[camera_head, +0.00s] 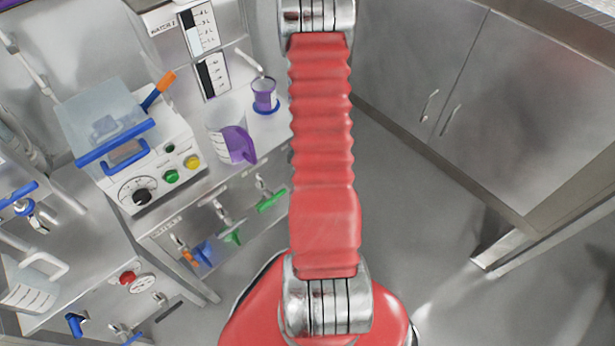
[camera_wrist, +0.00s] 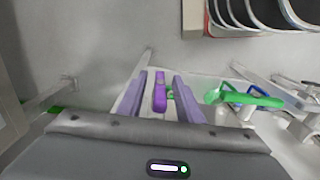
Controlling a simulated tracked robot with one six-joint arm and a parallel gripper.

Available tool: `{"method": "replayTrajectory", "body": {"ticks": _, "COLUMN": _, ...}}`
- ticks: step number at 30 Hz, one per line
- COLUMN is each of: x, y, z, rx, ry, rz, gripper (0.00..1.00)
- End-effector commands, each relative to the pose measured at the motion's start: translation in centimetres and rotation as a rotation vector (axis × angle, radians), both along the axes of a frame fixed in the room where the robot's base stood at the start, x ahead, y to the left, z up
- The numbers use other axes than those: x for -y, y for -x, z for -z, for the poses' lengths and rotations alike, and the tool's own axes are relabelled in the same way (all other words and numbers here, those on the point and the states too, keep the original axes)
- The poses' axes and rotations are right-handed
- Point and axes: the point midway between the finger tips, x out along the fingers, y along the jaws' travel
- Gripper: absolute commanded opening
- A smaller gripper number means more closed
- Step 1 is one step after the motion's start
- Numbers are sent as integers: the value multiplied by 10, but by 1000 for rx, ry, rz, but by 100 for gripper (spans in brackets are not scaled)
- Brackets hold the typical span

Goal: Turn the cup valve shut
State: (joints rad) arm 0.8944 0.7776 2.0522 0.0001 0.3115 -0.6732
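In the wrist view my gripper (camera_wrist: 160,85) is open, with its two lavender fingers apart. A short purple handle (camera_wrist: 160,92) shows between the fingers, with gaps on both sides. It looks like a valve lever, but I cannot tell whether the fingers are level with it or short of it. The pipe behind it is mostly hidden. In the head view a purple cup (camera_head: 265,93) stands on the counter below a spout. My gripper is out of that view, as my red arm runs up past the top edge.
A green lever (camera_wrist: 250,97) and a blue one sit right of my gripper. In the head view a jug with a purple handle (camera_head: 238,145), a machine with a clear lid (camera_head: 105,115) and several small valves stand left. A steel cabinet (camera_head: 520,100) stands right; floor between is clear.

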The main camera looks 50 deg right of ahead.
Motion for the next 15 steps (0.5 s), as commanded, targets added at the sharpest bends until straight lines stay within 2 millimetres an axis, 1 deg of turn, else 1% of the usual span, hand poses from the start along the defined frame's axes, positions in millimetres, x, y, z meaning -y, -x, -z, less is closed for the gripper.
{"method": "replayTrajectory", "body": {"ticks": 1, "x": 0, "y": 0, "z": 6, "rx": -1, "ry": -1, "rz": 0, "gripper": 32}}
{"method": "replayTrajectory", "body": {"ticks": 6, "x": 0, "y": 0, "z": 17, "rx": -1, "ry": -1, "rz": 0, "gripper": 32}}
{"method": "replayTrajectory", "body": {"ticks": 15, "x": 0, "y": 0, "z": 19, "rx": 0, "ry": 0, "rz": 1, "gripper": 32}}
